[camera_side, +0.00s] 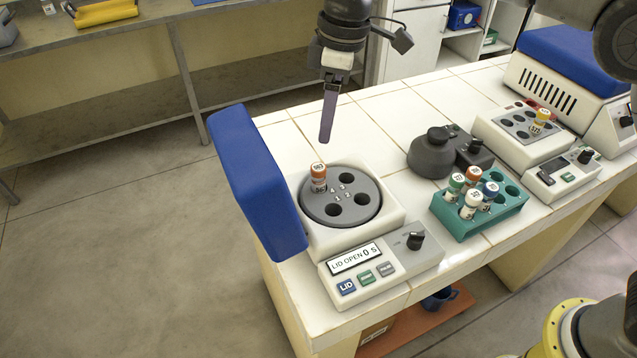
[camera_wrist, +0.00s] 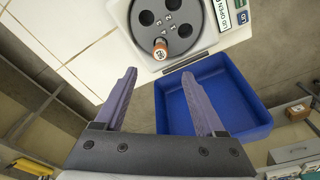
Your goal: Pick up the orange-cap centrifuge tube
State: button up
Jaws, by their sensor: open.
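An orange-cap tube (camera_side: 318,180) stands upright in a hole of the open centrifuge's grey rotor (camera_side: 360,217), which has several other empty holes. It also shows in the wrist view (camera_wrist: 160,46), just beyond the fingertips. A second orange-cap tube (camera_side: 473,178) stands among others in the teal rack (camera_side: 486,231). My gripper (camera_side: 327,140) is above and behind the centrifuge tube, pointing down and clear of it. In the wrist view its fingers (camera_wrist: 160,73) are spread apart, with nothing between them.
The blue centrifuge lid (camera_side: 258,185) stands raised at the left of the rotor. The rack also holds green-, white- and blue-capped tubes. A dark grey device (camera_side: 430,155) and a block with a yellow-cap tube (camera_side: 540,122) stand to the right. White tiles behind the centrifuge are clear.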

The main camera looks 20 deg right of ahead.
aim_at(319, 167)
jog(key=f, duration=0.4)
jog(key=a+f, duration=0.1)
jog(key=f, duration=0.8)
jog(key=shift+w+a, duration=0.2)
jog(key=shift+w, duration=0.2)
grip_shut()
